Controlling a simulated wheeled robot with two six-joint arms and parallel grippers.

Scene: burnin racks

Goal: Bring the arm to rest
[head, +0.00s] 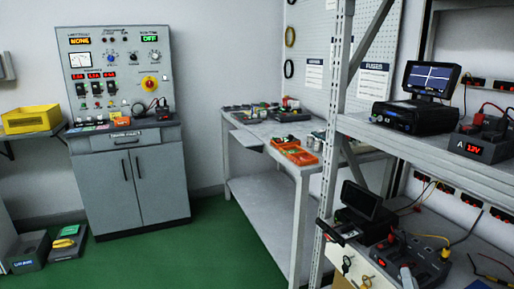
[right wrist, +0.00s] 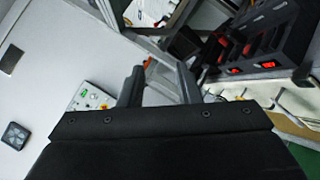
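My right gripper (right wrist: 160,78) shows in the right wrist view, with its two grey fingers spread apart. No held object is visible between them; a bit of orange shows in the background past the gap. In the head view a small dark shape (head: 332,232) by the rack's front post may be part of this gripper, but I cannot tell surely. My left gripper is in neither view.
A metal rack (head: 390,140) fills the right of the head view, bearing a black screen device (head: 430,80) and cabled units. Behind are a workbench (head: 270,215) with orange bins (head: 300,157) and a grey control cabinet (head: 130,185). Green floor (head: 205,250) is clear at centre left.

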